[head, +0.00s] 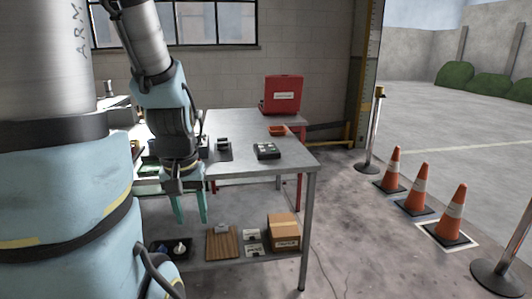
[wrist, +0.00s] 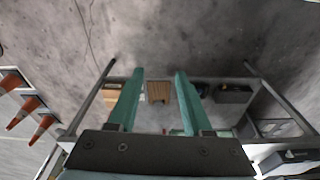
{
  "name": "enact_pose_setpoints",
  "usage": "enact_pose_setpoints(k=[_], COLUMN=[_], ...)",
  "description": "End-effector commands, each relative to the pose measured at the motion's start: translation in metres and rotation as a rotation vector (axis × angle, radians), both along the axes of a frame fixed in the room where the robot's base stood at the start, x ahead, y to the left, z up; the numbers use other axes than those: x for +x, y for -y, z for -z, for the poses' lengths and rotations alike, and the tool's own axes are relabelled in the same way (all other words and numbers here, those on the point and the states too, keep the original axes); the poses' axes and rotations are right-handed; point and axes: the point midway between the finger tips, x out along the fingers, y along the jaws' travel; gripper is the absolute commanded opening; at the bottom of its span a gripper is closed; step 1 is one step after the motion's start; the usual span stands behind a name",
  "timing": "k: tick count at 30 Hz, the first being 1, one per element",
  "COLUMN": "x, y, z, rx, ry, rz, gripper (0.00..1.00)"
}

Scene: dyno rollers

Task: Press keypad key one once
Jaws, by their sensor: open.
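A small dark device with lighter keys on top, which looks like the keypad (head: 266,151), lies on the grey tabletop (head: 285,164) toward its right side in the head view. Its key labels are too small to read. My gripper (head: 190,222) hangs pointing down in front of the table's near edge, left of and lower than the keypad. Its two teal fingers are apart with nothing between them. In the wrist view my gripper (wrist: 160,74) is also open and empty, and I cannot make out the keypad there.
Another small dark device (head: 223,146) sits left of the keypad. An orange tray (head: 277,130) and a red case (head: 283,94) are behind it. The lower shelf holds a cardboard box (head: 284,230) and a wooden board (head: 221,243). Traffic cones (head: 425,187) stand to the right.

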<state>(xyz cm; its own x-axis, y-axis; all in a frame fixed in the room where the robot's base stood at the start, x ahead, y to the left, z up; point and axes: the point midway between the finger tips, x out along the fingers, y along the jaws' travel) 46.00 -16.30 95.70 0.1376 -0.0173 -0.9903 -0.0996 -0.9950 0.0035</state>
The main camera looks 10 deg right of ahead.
Motion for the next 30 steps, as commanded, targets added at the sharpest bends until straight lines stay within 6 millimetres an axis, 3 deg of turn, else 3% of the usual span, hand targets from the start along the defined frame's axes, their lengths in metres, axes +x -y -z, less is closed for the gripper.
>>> enact_pose_setpoints(k=[1,14,30], x=[0.0,0.0,0.0], y=[0.0,0.0,0.0], z=[0.0,0.0,0.0], rx=[0.0,0.0,0.0], ry=[0.0,0.0,0.0], rz=[0.0,0.0,0.0], gripper=[0.47,0.0,0.0])
